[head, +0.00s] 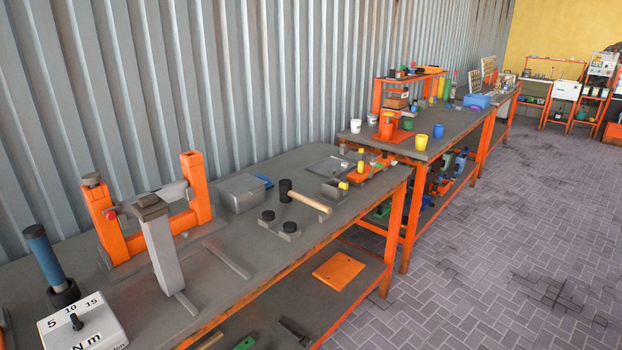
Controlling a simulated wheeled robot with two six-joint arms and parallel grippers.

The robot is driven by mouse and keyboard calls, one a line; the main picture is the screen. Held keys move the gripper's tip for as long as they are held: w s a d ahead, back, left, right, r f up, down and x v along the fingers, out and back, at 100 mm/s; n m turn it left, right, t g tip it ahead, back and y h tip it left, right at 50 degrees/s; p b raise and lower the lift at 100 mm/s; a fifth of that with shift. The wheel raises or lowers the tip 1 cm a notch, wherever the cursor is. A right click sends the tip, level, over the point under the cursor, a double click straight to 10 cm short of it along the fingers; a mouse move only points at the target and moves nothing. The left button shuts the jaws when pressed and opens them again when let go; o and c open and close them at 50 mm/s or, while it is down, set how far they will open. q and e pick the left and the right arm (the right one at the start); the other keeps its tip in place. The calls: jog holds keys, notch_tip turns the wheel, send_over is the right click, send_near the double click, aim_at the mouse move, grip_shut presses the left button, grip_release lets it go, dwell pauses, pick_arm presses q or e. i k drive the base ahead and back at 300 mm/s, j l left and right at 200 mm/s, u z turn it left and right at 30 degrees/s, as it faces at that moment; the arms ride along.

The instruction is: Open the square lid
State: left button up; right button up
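A grey metal box (248,201) with a flat, roughly square top stands on the near workbench, against the corrugated wall. Its top looks closed, though any hinge or handle is too small to tell. A flat grey square plate (326,164) lies farther along the same bench. I cannot tell which of these is the square lid. Neither of my grippers is in view.
An orange frame (112,235) with a grey post (166,255) stands left of the box. A mallet (306,200) and dark round knobs (290,227) lie to its right. A torque-marked block (85,328) is at the near left. Open brick floor (490,240) lies right of the benches.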

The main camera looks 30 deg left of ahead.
aim_at(240, 185)
jog(key=i+l+u, duration=0.15)
jog(key=i+u, duration=0.15)
jog(key=i, duration=0.25)
jog(key=i+l+u, duration=0.25)
jog(key=i, duration=0.25)
jog(key=i+l+u, duration=0.3)
jog(key=i+l, duration=0.15)
